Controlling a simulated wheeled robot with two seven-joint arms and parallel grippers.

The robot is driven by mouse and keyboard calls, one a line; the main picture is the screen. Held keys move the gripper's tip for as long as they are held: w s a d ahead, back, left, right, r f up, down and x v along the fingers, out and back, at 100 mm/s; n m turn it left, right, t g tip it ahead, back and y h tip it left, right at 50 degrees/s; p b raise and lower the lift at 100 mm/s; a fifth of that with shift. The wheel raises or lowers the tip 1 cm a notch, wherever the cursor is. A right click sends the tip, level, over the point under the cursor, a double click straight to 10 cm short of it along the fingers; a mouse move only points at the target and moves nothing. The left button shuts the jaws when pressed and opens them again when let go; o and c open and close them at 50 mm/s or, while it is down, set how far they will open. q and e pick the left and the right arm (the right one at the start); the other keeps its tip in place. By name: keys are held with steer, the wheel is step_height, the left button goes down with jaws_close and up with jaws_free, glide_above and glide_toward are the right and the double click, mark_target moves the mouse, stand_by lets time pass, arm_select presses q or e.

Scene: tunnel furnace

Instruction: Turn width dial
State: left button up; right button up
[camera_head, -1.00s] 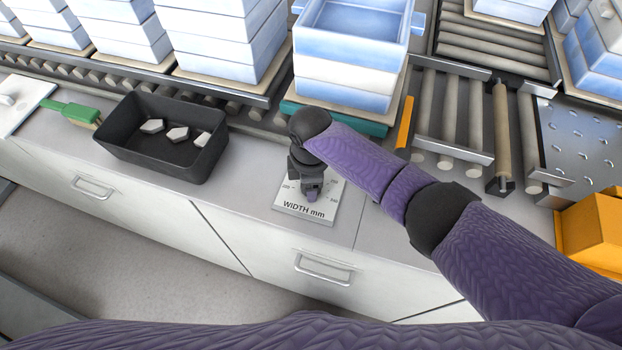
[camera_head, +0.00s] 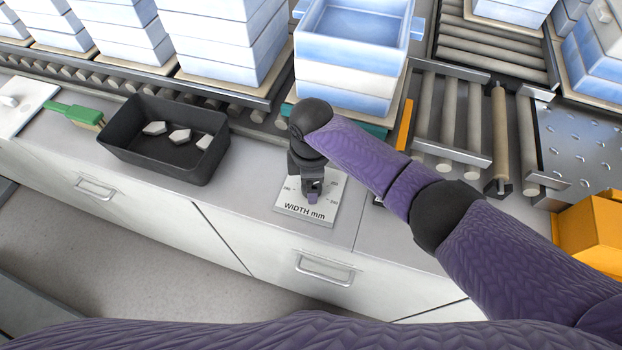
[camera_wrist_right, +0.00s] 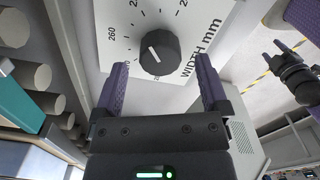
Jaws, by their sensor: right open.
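The width dial (camera_wrist_right: 160,53) is a dark round knob with a white pointer line. It sits on a white plate (camera_wrist_right: 118,12) marked with numbers and "WIDTH mm"; the plate also shows in the head view (camera_head: 297,210) on the grey counter. My right gripper (camera_wrist_right: 161,62) is open, with one purple finger on each side of the dial. Gaps show between fingers and knob, and contact cannot be made out. In the head view my right gripper (camera_head: 313,192) is over the plate and hides the knob. My left gripper (camera_wrist_right: 282,62) appears small at the right of the wrist view; its jaws are unclear.
A black bin (camera_head: 165,160) with several pale pieces stands left on the counter, beside a green-handled brush (camera_head: 75,113). Behind is a roller conveyor (camera_head: 260,116) with stacked blue-white trays (camera_head: 345,75). An orange box (camera_head: 590,232) is at the right.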

step_height(320, 180, up, 7)
steer(key=shift+f+p, duration=0.15)
steer(key=shift+p, duration=0.8)
steer(key=shift+r, duration=0.45)
